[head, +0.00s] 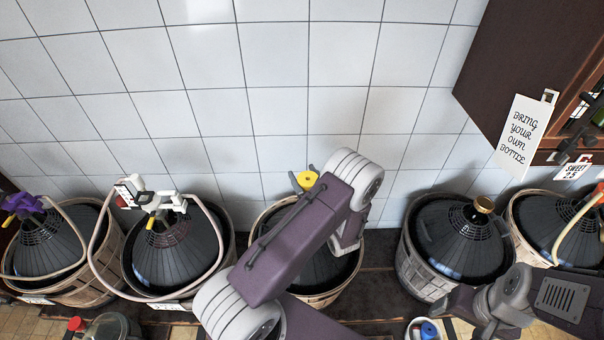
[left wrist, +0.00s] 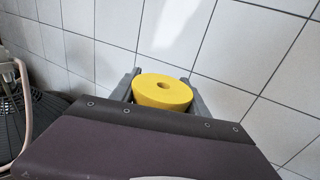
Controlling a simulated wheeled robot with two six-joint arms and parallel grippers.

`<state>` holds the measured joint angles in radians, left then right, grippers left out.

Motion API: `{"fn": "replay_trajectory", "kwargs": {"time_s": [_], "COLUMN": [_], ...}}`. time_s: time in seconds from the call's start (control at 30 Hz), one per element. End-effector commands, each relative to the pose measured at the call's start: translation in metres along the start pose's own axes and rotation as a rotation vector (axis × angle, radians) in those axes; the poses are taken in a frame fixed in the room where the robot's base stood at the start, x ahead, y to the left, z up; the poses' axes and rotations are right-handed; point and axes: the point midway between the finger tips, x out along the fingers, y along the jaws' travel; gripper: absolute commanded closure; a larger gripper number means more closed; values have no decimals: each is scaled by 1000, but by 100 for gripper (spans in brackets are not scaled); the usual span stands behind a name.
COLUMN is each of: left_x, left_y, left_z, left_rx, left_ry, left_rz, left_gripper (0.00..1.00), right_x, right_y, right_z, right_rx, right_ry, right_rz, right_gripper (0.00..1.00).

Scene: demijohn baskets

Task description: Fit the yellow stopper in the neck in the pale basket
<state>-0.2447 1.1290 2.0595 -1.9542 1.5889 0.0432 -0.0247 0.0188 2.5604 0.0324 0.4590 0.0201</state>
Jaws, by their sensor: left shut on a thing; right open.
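My left gripper (head: 304,181) is shut on the yellow stopper (head: 307,179), high in front of the tiled wall, above the middle basket. In the left wrist view the stopper (left wrist: 162,91) is a round disc with a small hole in its top, between the two grey fingers (left wrist: 162,93). The middle basket (head: 259,217) has a pale tan rim and holds a dark demijohn (head: 322,268). My left arm covers most of it, so its neck is hidden. The stopper is apart from any neck I can see.
To the left stand two baskets with hoses, one with a purple fitting (head: 20,203), one with a white fitting (head: 150,195). A dark cabinet (head: 525,65) with a sign (head: 524,130) overhangs at upper right.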

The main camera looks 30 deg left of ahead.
Motion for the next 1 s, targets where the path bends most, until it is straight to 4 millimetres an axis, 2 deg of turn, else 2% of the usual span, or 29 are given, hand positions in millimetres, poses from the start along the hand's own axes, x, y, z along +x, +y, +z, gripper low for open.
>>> {"fn": "replay_trajectory", "kwargs": {"time_s": [0.27,0.47,0.8,1.0], "left_x": [0,0,0,0], "left_y": [0,0,0,0], "left_z": [-1,-19,-61,-69], "left_rx": [-1,0,0,-1], "left_ry": [-1,-1,-1,-1], "left_rz": [0,0,0,0], "left_gripper": [86,86,86,86], "right_x": [5,21,59,66], "right_y": [0,0,1,1], "right_z": [0,2,6,7], "right_rx": [0,0,0,0], "right_ry": [0,0,0,0], "right_rz": [0,0,0,0], "right_gripper": [21,21,21,21]}}
